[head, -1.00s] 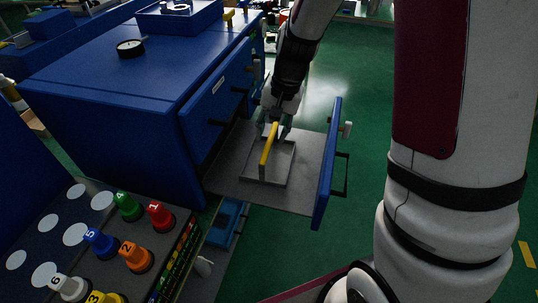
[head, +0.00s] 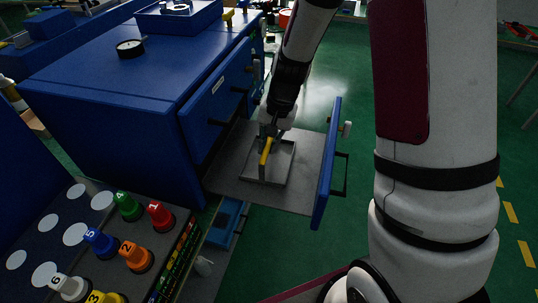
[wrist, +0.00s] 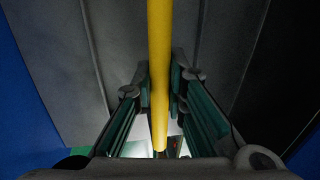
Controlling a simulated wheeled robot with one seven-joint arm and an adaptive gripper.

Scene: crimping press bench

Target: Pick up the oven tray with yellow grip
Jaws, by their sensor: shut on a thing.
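The oven tray (head: 272,177) is a grey, shallow square tray with a yellow grip (head: 265,158). It sits on the pulled-out grey drawer shelf (head: 232,176) of the blue oven. My gripper (head: 270,135) reaches down from above at the far end of the yellow grip. In the wrist view the yellow grip (wrist: 159,60) runs between the green-padded fingers (wrist: 160,100), which are shut on it. The fingertips are partly hidden in the head view. The tray appears to rest on the shelf; I cannot tell any gap beneath it.
The blue oven body (head: 110,85) stands left of the shelf. The blue drawer front (head: 327,165) with a black handle (head: 341,175) bounds the shelf on the right. A board of numbered coloured knobs (head: 139,257) is at lower left. Green floor (head: 350,75) is open beyond.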

